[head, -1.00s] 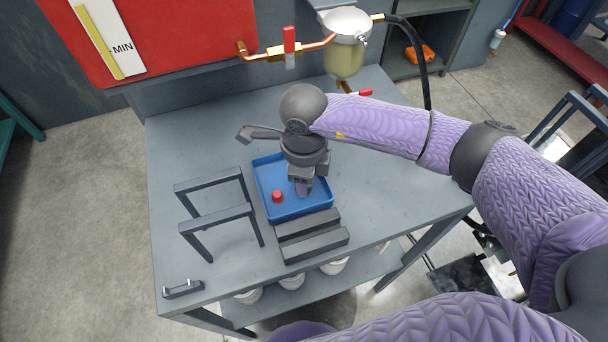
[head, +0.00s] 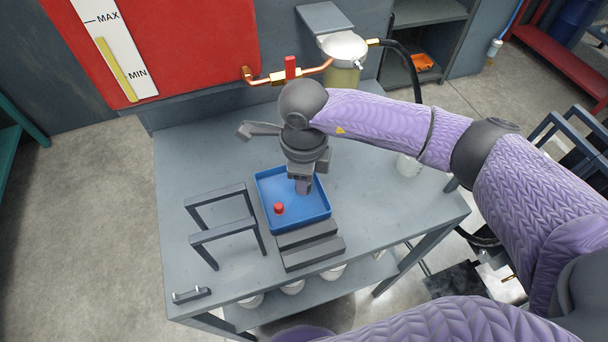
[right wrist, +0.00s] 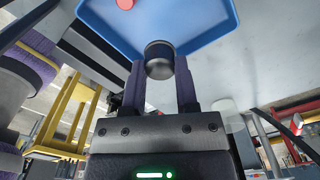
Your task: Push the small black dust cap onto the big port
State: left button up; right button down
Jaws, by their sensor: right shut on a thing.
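My right gripper (head: 303,188) is over the blue tray (head: 262,207) on the grey bench and points down. In the right wrist view its two dark fingers (right wrist: 160,80) are shut on the small black dust cap (right wrist: 160,58), a short round piece held at the fingertips. The cap is hidden by the gripper in the head view. I cannot make out the big port for certain in either view. My left gripper is not in view.
A red cap (head: 279,208) lies in the tray. Black stepped blocks (head: 312,247) stand in front of it, a grey frame stand (head: 222,230) to its left. Behind are copper piping with a red valve handle (head: 290,67) and a glass bowl (head: 342,72). The bench's right side is mostly clear.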

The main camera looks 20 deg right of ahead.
dwell(0.3)
jog(key=shift+r+n, duration=0.25)
jog(key=shift+n, duration=0.25)
jog(key=s+d+r+n, duration=0.1)
jog(key=r+n, duration=0.4)
jog(key=n, duration=0.6)
jog(key=s+d+r+n, duration=0.2)
jog(key=r+n, duration=0.3)
jog(key=n, duration=0.6)
jog(key=shift+s+d+n, duration=0.2)
jog(key=shift+d+n, duration=0.1)
jog(key=shift+a, duration=0.1)
